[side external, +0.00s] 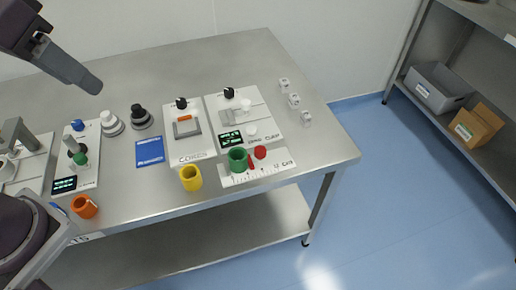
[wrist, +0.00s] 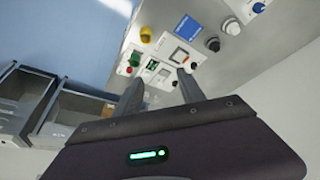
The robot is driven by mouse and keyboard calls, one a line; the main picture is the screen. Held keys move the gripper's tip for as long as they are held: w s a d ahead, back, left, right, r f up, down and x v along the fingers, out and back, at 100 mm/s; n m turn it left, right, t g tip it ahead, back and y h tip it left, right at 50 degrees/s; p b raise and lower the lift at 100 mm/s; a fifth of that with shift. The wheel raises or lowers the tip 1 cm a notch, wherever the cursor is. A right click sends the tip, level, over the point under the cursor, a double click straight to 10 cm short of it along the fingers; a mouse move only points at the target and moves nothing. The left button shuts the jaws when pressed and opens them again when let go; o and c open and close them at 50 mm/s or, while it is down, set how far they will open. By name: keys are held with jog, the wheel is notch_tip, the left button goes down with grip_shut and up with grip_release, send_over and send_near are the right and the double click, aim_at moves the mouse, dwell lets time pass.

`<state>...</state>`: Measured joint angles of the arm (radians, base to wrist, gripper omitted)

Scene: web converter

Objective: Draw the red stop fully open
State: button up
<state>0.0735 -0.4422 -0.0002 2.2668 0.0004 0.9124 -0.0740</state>
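The red stop, with a round red knob (side external: 260,152) and a thin red piece (side external: 250,162) beside it, sits on a white ruled strip (side external: 280,168) at the table's front right. A green cylinder (side external: 238,160) stands just left of it on the strip. In the wrist view the red knob (wrist: 129,69) is small and far off, beside the green cylinder (wrist: 135,58). My gripper (side external: 92,85) is high at the upper left, well away from the stop. In the wrist view its two fingers (wrist: 160,76) are apart with nothing between them.
White panels with black knobs (side external: 181,103) and a display (side external: 230,138) stand behind the strip. A yellow cylinder (side external: 191,178) and an orange one (side external: 84,206) stand along the front edge. Small white blocks (side external: 294,100) lie at right. The table's right front corner is clear.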

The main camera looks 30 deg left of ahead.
jog(key=w+d+f+g, duration=0.2)
jog(key=w+d, duration=0.3)
jog(key=w, duration=0.6)
jog(key=g, duration=0.2)
send_near(261, 149)
jog(key=shift+w+a+f, duration=0.2)
jog(key=shift+g, duration=0.3)
jog(key=f, duration=0.7)
jog(key=shift+d+f, duration=0.2)
jog(key=shift+d, duration=0.1)
jog(key=shift+f, duration=0.55)
grip_shut()
